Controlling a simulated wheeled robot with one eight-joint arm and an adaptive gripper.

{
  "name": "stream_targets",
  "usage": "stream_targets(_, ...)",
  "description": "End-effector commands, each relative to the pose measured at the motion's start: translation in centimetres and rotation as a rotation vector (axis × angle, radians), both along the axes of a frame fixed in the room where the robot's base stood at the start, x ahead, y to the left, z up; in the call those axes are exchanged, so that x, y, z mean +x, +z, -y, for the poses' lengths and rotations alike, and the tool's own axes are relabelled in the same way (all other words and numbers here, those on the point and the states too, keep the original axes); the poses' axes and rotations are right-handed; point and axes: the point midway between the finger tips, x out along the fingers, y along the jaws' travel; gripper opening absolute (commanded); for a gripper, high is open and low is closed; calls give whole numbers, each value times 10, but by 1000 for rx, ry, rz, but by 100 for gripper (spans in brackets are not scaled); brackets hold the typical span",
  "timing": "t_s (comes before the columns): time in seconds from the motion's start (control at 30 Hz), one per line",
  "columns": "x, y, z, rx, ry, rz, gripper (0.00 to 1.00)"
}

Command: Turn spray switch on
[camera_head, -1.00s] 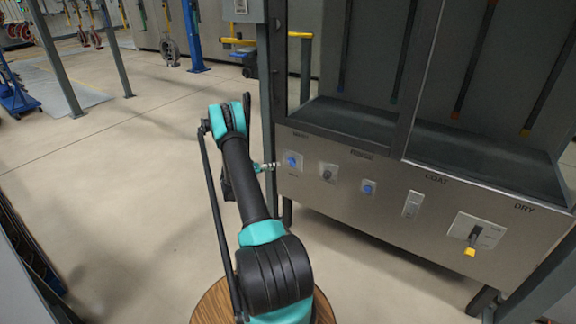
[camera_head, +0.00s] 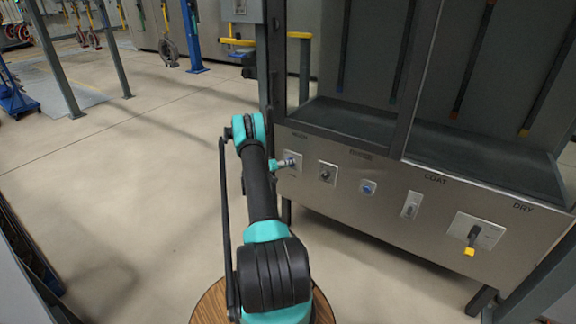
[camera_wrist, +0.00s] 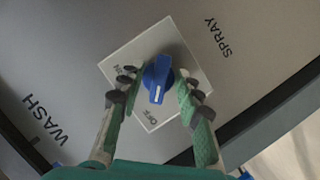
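The spray switch is a blue knob (camera_wrist: 158,80) on a white square plate (camera_wrist: 148,118) in the wrist view, with ON and OFF marks and the word SPRAY near it. The knob's white pointer line faces the OFF mark. My gripper (camera_wrist: 160,82) has its two fingers on either side of the knob, open around it; I cannot tell whether the pads touch it. In the head view my gripper (camera_head: 284,164) is at the leftmost plate (camera_head: 293,160) of the grey panel and hides part of it.
The panel (camera_head: 335,195) carries a second dial (camera_head: 326,174), a blue button (camera_head: 368,187), a narrow switch (camera_head: 411,205) and a yellow-tipped lever (camera_head: 470,245) to the right. A grey post stands behind my gripper. Open floor (camera_head: 130,180) lies to the left.

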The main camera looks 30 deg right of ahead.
Motion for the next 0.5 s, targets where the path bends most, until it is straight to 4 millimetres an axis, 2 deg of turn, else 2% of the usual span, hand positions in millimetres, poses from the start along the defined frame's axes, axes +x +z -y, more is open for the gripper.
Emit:
stream_targets(0.07, 0, 0, 0, 0, 0, 0, 32)
stream_targets(0.3, 0, 0, 0, 0, 0, 0, 2)
stream_targets(0.5, 0, 0, 0, 0, 0, 0, 0)
